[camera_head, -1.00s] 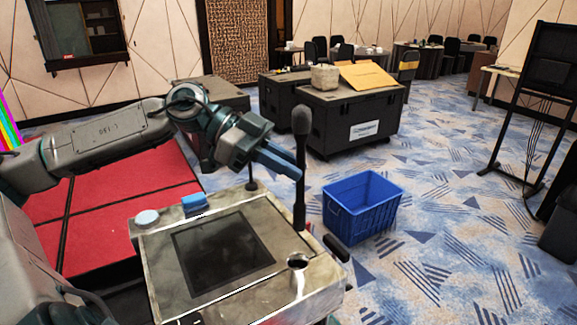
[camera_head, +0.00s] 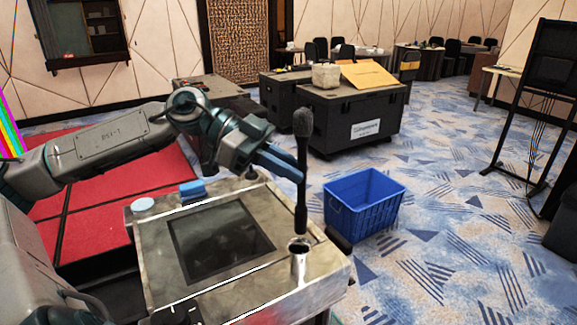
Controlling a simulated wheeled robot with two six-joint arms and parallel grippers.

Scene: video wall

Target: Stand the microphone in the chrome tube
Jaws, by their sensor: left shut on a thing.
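The black microphone (camera_head: 303,122) has a round foam head at the top and a long dark handle. My left gripper (camera_head: 298,174) is shut on the middle of its handle and holds it upright. The chrome tube (camera_head: 299,262) stands upright near the right front corner of the metal-topped stand (camera_head: 325,275). The handle's lower end shows just above the tube's mouth, nearly in line with it; a small gap seems to remain, but the depth is hard to judge. My right gripper is not in view.
The stand's top carries a dark flat panel (camera_head: 222,243), a blue block (camera_head: 192,190) and a pale round disc (camera_head: 143,204). A blue crate (camera_head: 363,205) sits on the carpet behind. Black cases (camera_head: 350,118) stand further back. Open carpet lies to the right.

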